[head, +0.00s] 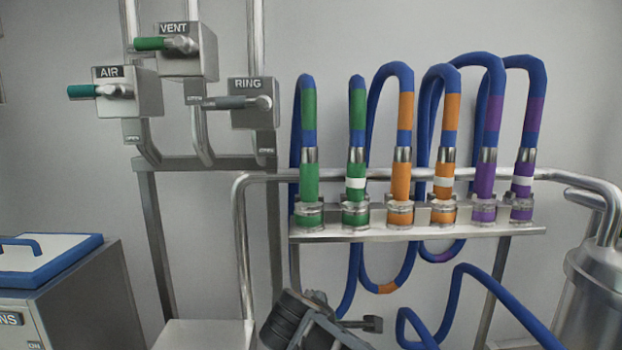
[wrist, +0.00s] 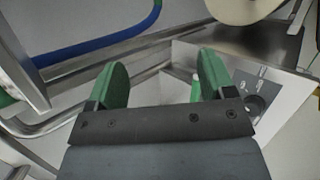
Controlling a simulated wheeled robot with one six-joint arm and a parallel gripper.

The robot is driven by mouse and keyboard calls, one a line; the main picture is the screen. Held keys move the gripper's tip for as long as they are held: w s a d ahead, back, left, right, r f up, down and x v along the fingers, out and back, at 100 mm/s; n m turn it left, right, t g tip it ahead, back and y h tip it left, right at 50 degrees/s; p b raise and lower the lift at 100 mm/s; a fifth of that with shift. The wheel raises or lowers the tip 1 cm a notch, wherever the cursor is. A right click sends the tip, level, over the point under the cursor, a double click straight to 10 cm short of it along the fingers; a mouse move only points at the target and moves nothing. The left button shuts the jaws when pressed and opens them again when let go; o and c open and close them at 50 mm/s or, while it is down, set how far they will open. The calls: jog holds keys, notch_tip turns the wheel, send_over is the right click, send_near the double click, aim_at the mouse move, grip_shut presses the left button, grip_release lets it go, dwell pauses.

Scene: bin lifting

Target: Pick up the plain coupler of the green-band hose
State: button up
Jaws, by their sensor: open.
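The plain green coupler (head: 309,185) stands upright at the left end of the rack, below a blue hose with a green band. Beside it is the other green coupler (head: 355,192), which carries a white ring. My gripper (wrist: 163,80) is open in the wrist view, with its two green fingers apart and no coupler between them. In the head view my arm's end is low, below the rack and apart from the couplers. The wrist view does not clearly show the plain green coupler.
The rack shelf (head: 420,234) also holds orange couplers (head: 400,190) and purple couplers (head: 484,190). Blue hose loops hang behind and below it. A metal rail (head: 380,174) runs behind the couplers. Valve boxes (head: 253,105) are at upper left, and a metal tank (head: 590,290) is at right.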

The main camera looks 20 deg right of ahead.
jog(key=w+r+n+t+h+p, duration=0.2)
jog(key=w+r+n+t+h, duration=0.15)
jog(key=r+n, duration=0.5)
jog(key=n+t+p, duration=0.1)
jog(key=n+t, duration=0.3)
jog(key=n, duration=0.2)
send_near(307, 193)
jog(key=shift+h, duration=0.55)
jog(key=x, duration=0.2)
jog(key=p+x, duration=0.1)
jog(key=x, duration=0.1)
jog(key=p+x, duration=0.1)
jog(key=x, duration=0.1)
jog(key=shift+w+f, duration=0.2)
jog(key=shift+f, duration=0.1)
jog(key=shift+p+x, duration=1.15)
jog(key=shift+x, duration=1.8)
jog(key=shift+w+a, duration=0.1)
jog(key=shift+a, duration=0.05)
jog(key=c, duration=1.2)
jog(key=shift+o, duration=0.2)
